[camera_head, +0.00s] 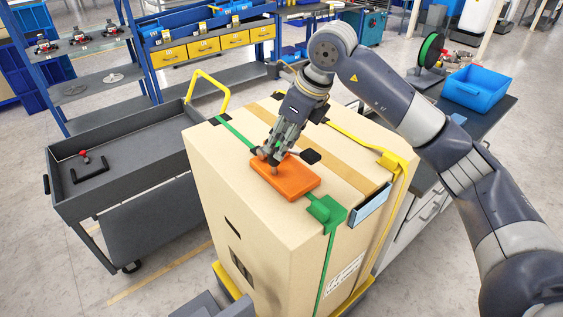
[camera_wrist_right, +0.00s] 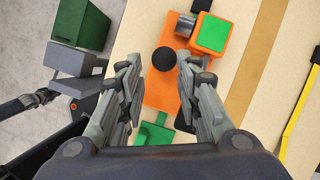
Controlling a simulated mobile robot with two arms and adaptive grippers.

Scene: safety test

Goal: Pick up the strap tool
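An orange tool, which appears to be the strap tool (camera_head: 299,180), lies flat on top of the tall cardboard box (camera_head: 235,170), over a green strap (camera_head: 234,131). In the right wrist view the orange tool (camera_wrist_right: 160,92) has a round black knob (camera_wrist_right: 164,60) and a green-topped orange block (camera_wrist_right: 212,34) beside a grey cylinder. My right gripper (camera_head: 271,163) points down over the tool's far end. In the wrist view its fingers (camera_wrist_right: 163,80) are apart, one on each side of the tool, with a gap to the knob. My left gripper is not in view.
A yellow strap (camera_head: 365,145) runs along the box's right side. A dark cart (camera_head: 120,160) holding a red-knobbed item stands left. A blue bin (camera_head: 475,88) sits on the workbench at right. Shelves with yellow drawers (camera_head: 203,46) stand behind.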

